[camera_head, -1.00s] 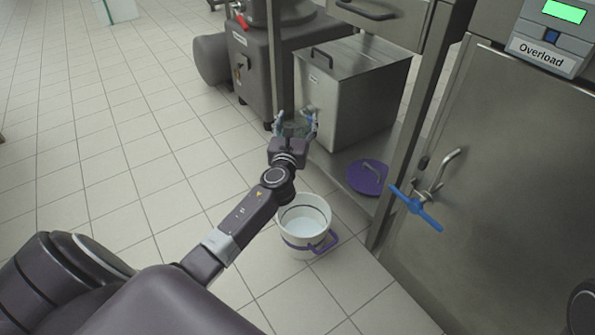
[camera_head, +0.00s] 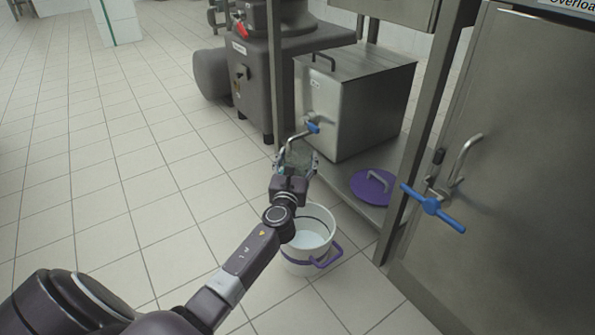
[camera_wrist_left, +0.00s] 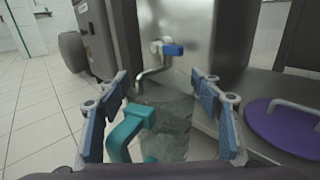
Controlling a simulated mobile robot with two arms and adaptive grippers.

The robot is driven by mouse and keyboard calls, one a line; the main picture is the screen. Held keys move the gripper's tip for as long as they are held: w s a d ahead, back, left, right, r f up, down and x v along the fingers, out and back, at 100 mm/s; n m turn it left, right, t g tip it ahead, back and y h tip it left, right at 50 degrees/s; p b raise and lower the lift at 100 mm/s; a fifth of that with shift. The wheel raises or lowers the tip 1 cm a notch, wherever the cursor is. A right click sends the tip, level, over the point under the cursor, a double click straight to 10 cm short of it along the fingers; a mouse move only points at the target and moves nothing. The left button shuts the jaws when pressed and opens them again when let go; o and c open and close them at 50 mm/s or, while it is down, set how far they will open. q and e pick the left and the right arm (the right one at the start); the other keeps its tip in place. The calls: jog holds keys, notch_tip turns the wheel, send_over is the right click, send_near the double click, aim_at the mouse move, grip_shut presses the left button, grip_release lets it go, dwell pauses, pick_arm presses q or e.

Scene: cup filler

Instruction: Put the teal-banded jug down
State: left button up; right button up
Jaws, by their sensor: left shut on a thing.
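The teal-banded jug (camera_head: 299,156) is clear, with a teal handle (camera_wrist_left: 125,134) that shows in the left wrist view. The jug is just below and in front of the steel tank's tap (camera_head: 300,135), off the floor. Its base is hidden by the gripper and arm in the head view. I cannot tell how full it is. My right gripper is not in view.
A white bucket (camera_head: 304,250) with a purple handle stands on the floor under my left arm. The steel tank (camera_head: 360,105) and a purple lid (camera_head: 372,187) are on the low shelf. A steel cabinet (camera_head: 500,200) with a blue-handled valve is at right. Floor at left is clear.

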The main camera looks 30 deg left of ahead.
pick_arm(q)
jog(key=shift+f+b, duration=1.2)
jog(key=shift+f, duration=0.6)
